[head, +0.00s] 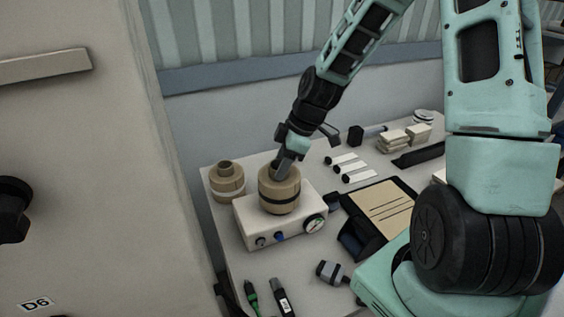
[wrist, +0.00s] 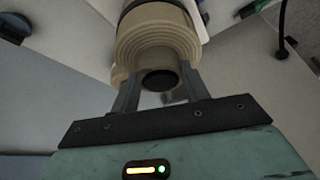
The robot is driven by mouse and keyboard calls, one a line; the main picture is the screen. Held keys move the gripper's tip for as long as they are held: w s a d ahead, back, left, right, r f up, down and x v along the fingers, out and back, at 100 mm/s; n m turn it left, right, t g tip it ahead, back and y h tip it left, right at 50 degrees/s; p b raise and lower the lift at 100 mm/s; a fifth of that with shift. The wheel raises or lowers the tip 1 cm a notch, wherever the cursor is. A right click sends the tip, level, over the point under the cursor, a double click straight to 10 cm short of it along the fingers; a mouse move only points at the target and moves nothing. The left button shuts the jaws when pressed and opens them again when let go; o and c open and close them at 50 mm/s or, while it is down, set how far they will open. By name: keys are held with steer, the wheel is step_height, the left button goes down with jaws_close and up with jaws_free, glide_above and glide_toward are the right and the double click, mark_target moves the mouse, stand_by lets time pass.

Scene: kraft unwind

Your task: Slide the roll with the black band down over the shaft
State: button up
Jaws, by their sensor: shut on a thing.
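The tan roll with the black band (head: 279,194) is upright at the white box (head: 262,229) with knobs and a gauge. It also shows in the wrist view (wrist: 157,40), its layered end facing the camera. My gripper (head: 285,164) comes down from above and is shut on the roll's protruding core, with one finger on each side in the wrist view (wrist: 158,82). The shaft is not visible. I cannot tell whether the roll touches the box top or hangs just above it.
A second tan roll (head: 226,184) with a protruding core stands left of the box. A dark tray with a tan panel (head: 379,211) lies to the right. Several pens and small tools lie in front. A large pale cabinet (head: 75,150) stands at the left.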

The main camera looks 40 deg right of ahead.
steer(key=shift+f, duration=0.2)
steer(key=o, duration=1.1)
steer(key=shift+r, duration=0.1)
steer(key=v, duration=1.7)
steer(key=s+a+f+m+g+b, duration=0.1)
steer(key=s+a+f, duration=0.15)
steer(key=a, duration=0.35)
steer(key=s+a+f+h+b, duration=0.1)
steer(key=s+a+f, duration=0.15)
steer(key=a, duration=0.25)
steer(key=s+a+f+m+g+b, duration=0.1)
steer(key=s+a, duration=0.2)
steer(key=a, duration=0.3)
steer(key=s+a+f, duration=0.1)
steer(key=s+a, duration=0.1)
steer(key=s, duration=0.2)
steer(key=s+a+f+m+h+b, duration=0.1)
steer(key=s+a+f, duration=0.1)
steer(key=s+a, duration=0.1)
steer(key=s+a+f+h+b, duration=0.1)
steer(key=s+a+f, duration=0.1)
steer(key=s, duration=0.3)
steer(key=shift+a+f, duration=0.2)
steer(key=shift+a, duration=0.2)
